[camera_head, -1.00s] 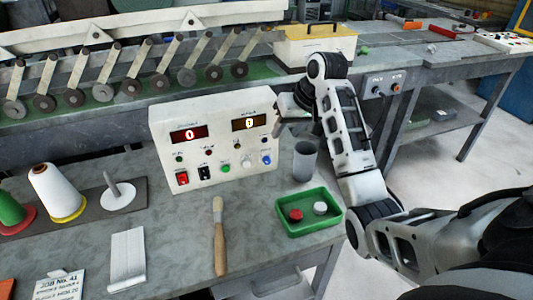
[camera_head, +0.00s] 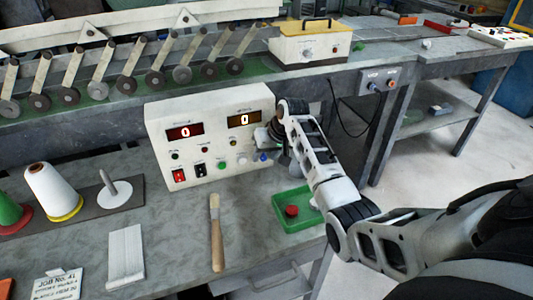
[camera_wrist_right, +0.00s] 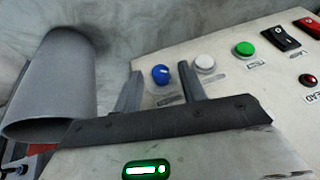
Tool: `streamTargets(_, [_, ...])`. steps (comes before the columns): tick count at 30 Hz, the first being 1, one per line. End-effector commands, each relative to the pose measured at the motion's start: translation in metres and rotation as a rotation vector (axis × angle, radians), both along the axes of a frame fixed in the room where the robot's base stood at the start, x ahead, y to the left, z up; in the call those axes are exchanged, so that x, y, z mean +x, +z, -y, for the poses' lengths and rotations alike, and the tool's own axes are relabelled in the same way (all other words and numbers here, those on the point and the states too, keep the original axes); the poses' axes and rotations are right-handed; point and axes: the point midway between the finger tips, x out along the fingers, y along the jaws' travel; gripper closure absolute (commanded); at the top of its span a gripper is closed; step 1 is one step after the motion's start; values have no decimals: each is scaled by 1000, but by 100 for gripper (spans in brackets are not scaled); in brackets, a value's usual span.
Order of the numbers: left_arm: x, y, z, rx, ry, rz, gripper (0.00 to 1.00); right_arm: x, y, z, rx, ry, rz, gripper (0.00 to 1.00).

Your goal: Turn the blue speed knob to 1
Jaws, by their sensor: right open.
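The blue speed knob (camera_head: 264,157) is at the lower right of the white control box's front (camera_head: 215,168). In the right wrist view the blue knob (camera_wrist_right: 161,74) shows a light pointer mark and lies between my two fingers. My right gripper (camera_wrist_right: 161,84) is open, one finger on each side of the knob in the picture. I cannot tell whether they touch it. In the head view my right gripper (camera_head: 268,142) is at the box's right side, partly covering the front. Both displays, red (camera_head: 185,132) and amber (camera_head: 244,119), read 0. My left gripper is out of view.
A white button (camera_wrist_right: 204,62) and a green button (camera_wrist_right: 244,49) sit beside the knob. A grey cup (camera_wrist_right: 50,92) stands close by. A green tray (camera_head: 295,223) with a red knob-like piece (camera_head: 291,210) is in front. A wooden-handled brush (camera_head: 216,235) lies on the table.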

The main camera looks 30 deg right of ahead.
Motion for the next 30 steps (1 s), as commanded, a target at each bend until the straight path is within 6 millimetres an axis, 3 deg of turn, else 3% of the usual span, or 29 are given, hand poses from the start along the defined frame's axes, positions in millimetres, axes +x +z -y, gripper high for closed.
streamTargets(2, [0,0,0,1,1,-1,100,0,0,0,0,0,0,59])
streamTargets(3, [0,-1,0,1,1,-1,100,0,0,0,0,0,0,64])
streamTargets(7, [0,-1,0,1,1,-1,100,0,0,0,0,0,0,100])
streamTargets(20, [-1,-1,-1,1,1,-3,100,0,1,-2,-58,2,-15,100])
streamTargets(30, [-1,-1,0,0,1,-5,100,2,2,-8,-303,3,-72,100])
